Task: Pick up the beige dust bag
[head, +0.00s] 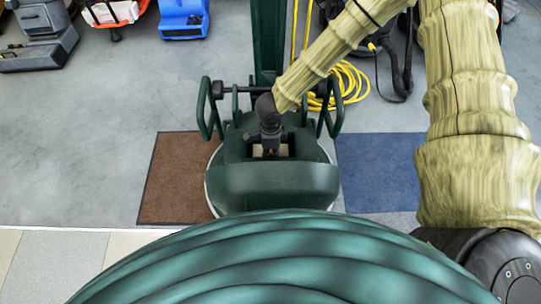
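My gripper (269,148) points down over the square opening in the top of a dark green floor machine (278,187). A small patch of beige, possibly the dust bag (257,152), shows in that opening beside and below the fingers. The rest of it is hidden by the gripper and the opening's walls. The fingers are small and dark here, so I cannot tell whether they are open, shut or touching the beige thing.
The machine has looped handles (210,108) on both sides and a tall green post (269,45) behind. A brown mat (172,180) and a blue mat (380,172) flank it. A coiled yellow cord (348,88) lies behind right. Bare floor (90,120) is clear at left.

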